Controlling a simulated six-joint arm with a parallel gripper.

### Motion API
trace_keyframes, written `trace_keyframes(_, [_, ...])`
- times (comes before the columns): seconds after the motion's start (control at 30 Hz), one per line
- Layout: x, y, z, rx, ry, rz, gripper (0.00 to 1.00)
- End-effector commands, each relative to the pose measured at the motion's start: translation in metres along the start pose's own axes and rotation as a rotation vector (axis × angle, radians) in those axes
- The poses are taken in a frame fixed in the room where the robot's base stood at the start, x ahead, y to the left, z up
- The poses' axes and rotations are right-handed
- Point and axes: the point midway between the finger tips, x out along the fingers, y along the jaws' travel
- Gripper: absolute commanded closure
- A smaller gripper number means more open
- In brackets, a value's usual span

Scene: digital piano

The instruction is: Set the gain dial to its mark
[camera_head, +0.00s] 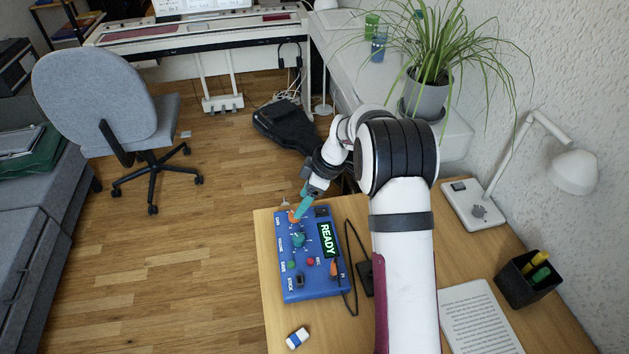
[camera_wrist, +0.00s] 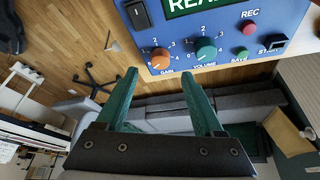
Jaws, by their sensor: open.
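The blue control box (camera_head: 309,284) lies on the wooden desk, its lit screen reading READY. Its orange gain dial (camera_head: 293,216) is near the box's far left corner and also shows in the wrist view (camera_wrist: 160,58), labelled GAIN with numbers around it. Where the dial points, and which mark is its target, I cannot make out. My gripper (camera_wrist: 160,73) is open, its two green fingers reaching toward the gain dial. In the wrist view the dial appears between and just beyond the fingertips, and I see no contact. In the head view my gripper partly covers the dial area.
The teal volume dial (camera_wrist: 206,50) sits close beside the gain dial. A green SAVE button (camera_wrist: 240,57), a red REC button (camera_wrist: 249,28) and a black START switch (camera_wrist: 273,42) are nearby. A dark cable (camera_head: 352,265) runs along the box's right side. A small blue-and-white object (camera_head: 297,338) lies in front.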

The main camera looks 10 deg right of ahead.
Motion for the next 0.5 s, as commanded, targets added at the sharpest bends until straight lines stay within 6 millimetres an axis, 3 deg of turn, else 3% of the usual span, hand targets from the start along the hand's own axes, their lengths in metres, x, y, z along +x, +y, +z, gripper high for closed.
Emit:
trace_keyframes(0.1, [-0.041,0.001,0.0,0.0,0.001,0.005,0.31])
trace_keyframes(0.2, [-0.069,0.001,0.0,-0.001,0.001,0.005,0.31])
trace_keyframes(0.33, [-0.094,0.001,0.0,0.001,0.001,0.002,0.31])
trace_keyframes(0.5, [-0.106,0.0,0.0,0.0,0.0,0.0,0.31])
